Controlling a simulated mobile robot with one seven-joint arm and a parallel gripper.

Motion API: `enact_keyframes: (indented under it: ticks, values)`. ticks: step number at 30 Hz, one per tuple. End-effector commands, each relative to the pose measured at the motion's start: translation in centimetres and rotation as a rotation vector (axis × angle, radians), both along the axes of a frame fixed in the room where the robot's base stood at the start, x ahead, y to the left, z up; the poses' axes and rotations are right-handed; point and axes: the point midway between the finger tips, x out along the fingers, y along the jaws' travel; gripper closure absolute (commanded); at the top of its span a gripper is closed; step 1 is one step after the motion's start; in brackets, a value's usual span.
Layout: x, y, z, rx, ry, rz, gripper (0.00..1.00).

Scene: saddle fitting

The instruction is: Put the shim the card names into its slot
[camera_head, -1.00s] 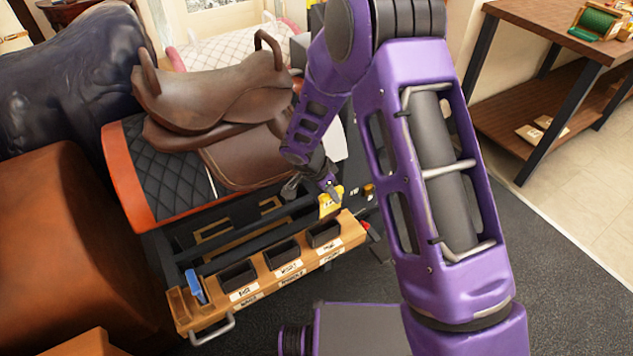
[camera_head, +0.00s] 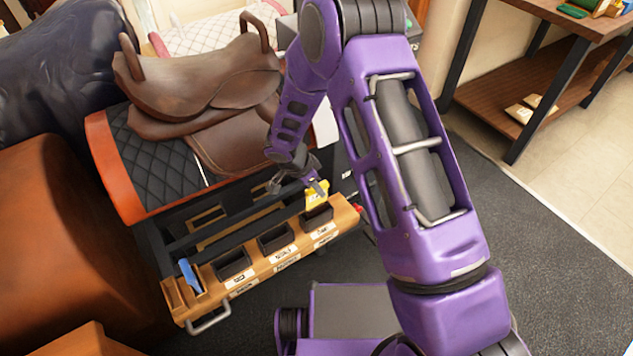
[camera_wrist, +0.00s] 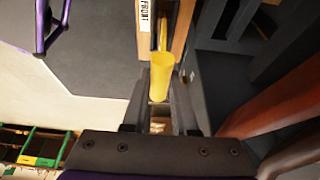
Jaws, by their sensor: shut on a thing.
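My gripper (camera_head: 319,187) is shut on a yellow shim (camera_head: 314,199) at the right end of the wooden rack (camera_head: 206,309). The shim is upright, at or just above the rightmost dark slot (camera_head: 319,214); I cannot tell whether its lower end is inside. In the wrist view the yellow shim (camera_wrist: 161,72) shows between the fingers, next to a wooden part with a label reading "FRONT" (camera_wrist: 144,15). The middle slot (camera_head: 277,240) and left slot (camera_head: 235,264) look empty. A blue shim (camera_head: 188,273) stands in the rack's left end. I cannot make out the card.
A brown saddle (camera_head: 205,80) on a quilted black pad with an orange edge (camera_head: 105,165) stands behind the rack. Brown upholstery (camera_head: 75,230) is at left. A wooden workbench (camera_head: 560,20) stands at right. Dark floor (camera_head: 560,260) is clear at lower right.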

Motion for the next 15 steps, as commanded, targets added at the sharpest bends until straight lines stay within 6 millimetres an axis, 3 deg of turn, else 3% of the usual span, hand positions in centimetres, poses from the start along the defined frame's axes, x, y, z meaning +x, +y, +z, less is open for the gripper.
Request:
enact_keyframes:
  ticks: [15]
  values:
    - [0.0,0.0,-3.8,0.001,0.000,0.000,1.00]
